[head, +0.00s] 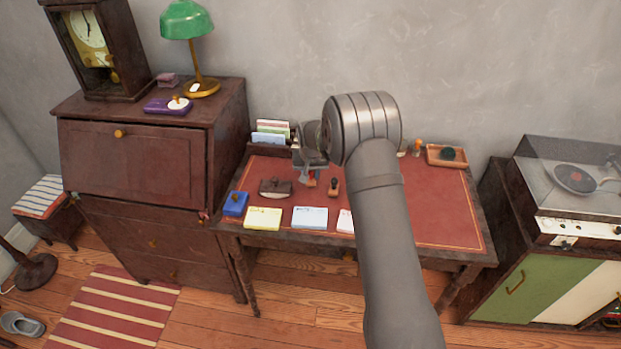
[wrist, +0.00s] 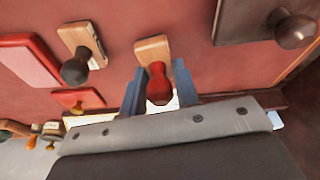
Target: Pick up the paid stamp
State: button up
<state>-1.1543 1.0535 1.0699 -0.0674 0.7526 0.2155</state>
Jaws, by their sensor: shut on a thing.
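A stamp with a red handle (wrist: 158,86) and a pale wooden block (wrist: 152,49) is between the blue fingers of my gripper (wrist: 157,88) in the wrist view. My gripper is shut on the handle. The block appears at or close to the red desk top; I cannot tell whether it touches. No lettering shows on the stamp. In the head view my gripper (head: 312,176) is over the desk's back left part, partly hidden by my arm. A dark-handled stamp with a wooden block (wrist: 86,46) lies beside it; it also shows in the head view (head: 334,187).
A dark rocker blotter (head: 275,187) and a blue box (head: 235,203) are to the left. Notepads (head: 263,218) line the front edge. A letter rack (head: 271,137) stands behind. The desk's right part (head: 440,205) is clear.

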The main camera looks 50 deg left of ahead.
notch_tip(320, 180, up, 2)
jog(key=shift+r, duration=0.15)
jog(key=w+d+r, duration=0.6)
jog(key=d, duration=0.3)
jog(key=shift+w+d+r, duration=0.15)
jog(key=shift+d+r, duration=0.1)
jog(key=shift+d, duration=0.15)
jog(key=o, duration=0.4)
jog(key=shift+c, duration=1.1)
jog(key=w+d+f+m+t+h, duration=0.1)
jog(key=w+d+f+m, duration=0.1)
jog(key=w+m, duration=0.4)
jog(key=shift+f+m+h, duration=0.15)
jog(key=shift+m+h, duration=0.25)
jog(key=shift+m, duration=1.1)
